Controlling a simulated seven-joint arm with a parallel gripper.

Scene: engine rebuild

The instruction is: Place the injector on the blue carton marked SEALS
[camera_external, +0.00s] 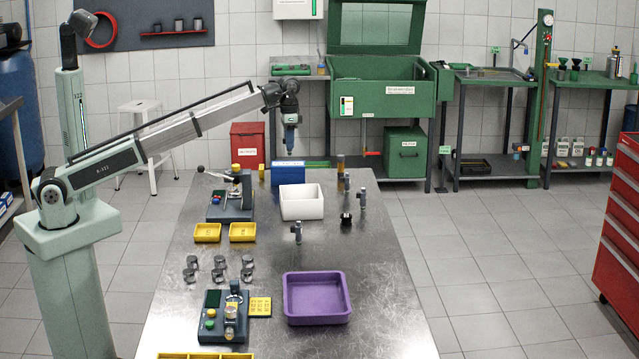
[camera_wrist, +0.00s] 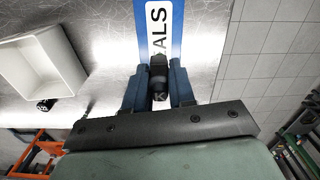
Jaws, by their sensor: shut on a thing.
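My gripper (camera_external: 290,140) points down at the far end of the metal table, straight above the blue carton (camera_external: 288,173). In the wrist view my gripper (camera_wrist: 157,90) has its two blue fingers shut on a dark injector (camera_wrist: 158,76), held upright between them. The injector is mostly hidden by the fingers in the external view. The blue carton (camera_wrist: 176,35) lies below it in the wrist view, with the letters ALS readable on its white label.
A white bin (camera_external: 301,203) stands just in front of the carton. Other upright injector-like parts (camera_external: 297,233) stand on the table. A grey fixture with a lever (camera_external: 232,203) is at left, with yellow trays (camera_external: 242,232) and a purple tray (camera_external: 317,298) nearer.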

